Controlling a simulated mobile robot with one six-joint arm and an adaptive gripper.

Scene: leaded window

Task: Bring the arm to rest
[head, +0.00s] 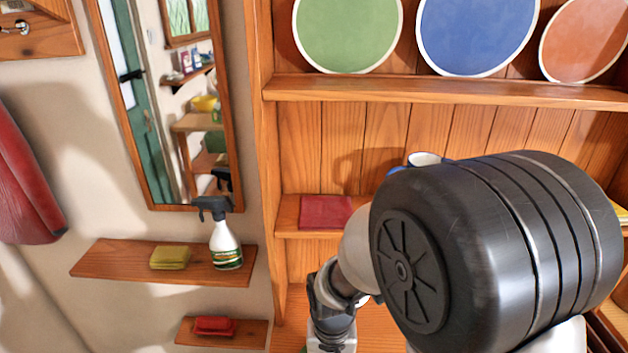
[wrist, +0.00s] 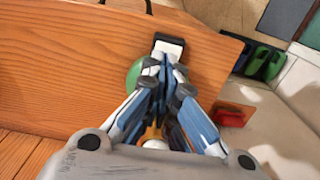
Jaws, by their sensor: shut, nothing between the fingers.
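My gripper (wrist: 166,66) shows in the wrist view with its two blue-grey fingers together, shut and empty. It is over a wooden board (wrist: 70,60). A round green thing (wrist: 134,74) is partly hidden behind the fingers. Whether the fingertips touch anything is unclear. In the head view my arm fills the lower right, in front of the wooden shelf unit (head: 450,92); I cannot make out the fingers there.
Green, blue and brown plates (head: 348,32) stand on the upper shelf. A red cloth (head: 325,212) and a partly hidden mug (head: 425,159) are below. A spray bottle (head: 225,243) and yellow sponge (head: 170,258) sit on a wall shelf (head: 110,262), under a mirror (head: 180,120).

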